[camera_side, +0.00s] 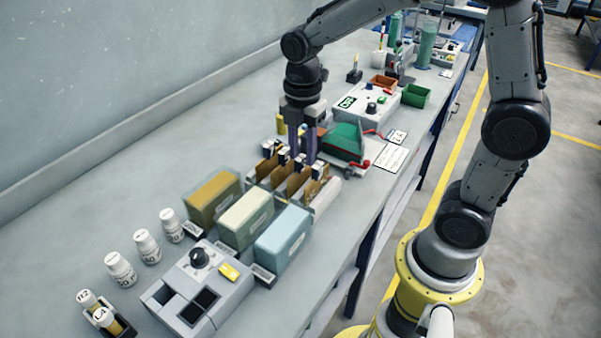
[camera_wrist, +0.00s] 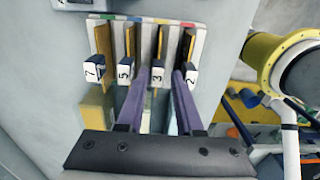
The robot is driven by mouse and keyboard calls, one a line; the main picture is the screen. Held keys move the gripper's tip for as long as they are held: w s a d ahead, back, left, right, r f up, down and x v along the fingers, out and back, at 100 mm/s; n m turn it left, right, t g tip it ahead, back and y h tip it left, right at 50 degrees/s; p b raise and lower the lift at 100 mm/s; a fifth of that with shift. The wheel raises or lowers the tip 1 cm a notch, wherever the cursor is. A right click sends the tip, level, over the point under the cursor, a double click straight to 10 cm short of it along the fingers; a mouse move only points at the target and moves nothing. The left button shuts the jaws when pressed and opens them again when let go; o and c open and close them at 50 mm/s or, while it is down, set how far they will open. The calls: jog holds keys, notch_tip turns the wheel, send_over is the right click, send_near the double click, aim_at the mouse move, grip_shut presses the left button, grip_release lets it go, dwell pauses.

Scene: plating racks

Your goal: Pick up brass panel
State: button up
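Several brass-coloured panels (camera_side: 279,181) stand upright in a slotted rack, each with a numbered white and dark clip on top. In the wrist view the clips read 7 (camera_wrist: 93,71), 5 (camera_wrist: 125,70), 3 (camera_wrist: 158,76) and 2 (camera_wrist: 191,77). The brass panel (camera_wrist: 163,42) with clip 3 lies in line with the gap between my fingers. My gripper (camera_side: 303,158) points down at the rack; in the wrist view its purple fingers (camera_wrist: 162,76) are apart, one on each side of clip 3. I see space between fingers and clip. The fingers partly hide the rack.
Three tanks, gold (camera_side: 214,197), cream (camera_side: 246,217) and light blue (camera_side: 283,238), stand in front of the rack. White bottles (camera_side: 147,246) and a grey control box (camera_side: 199,289) are nearer. A green-topped device (camera_side: 346,138) sits close behind my gripper.

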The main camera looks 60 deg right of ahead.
aim_at(301, 169)
jog(key=shift+w+a+f, duration=0.1)
jog(key=shift+w+f, duration=0.05)
jog(key=shift+f, duration=2.5)
grip_shut()
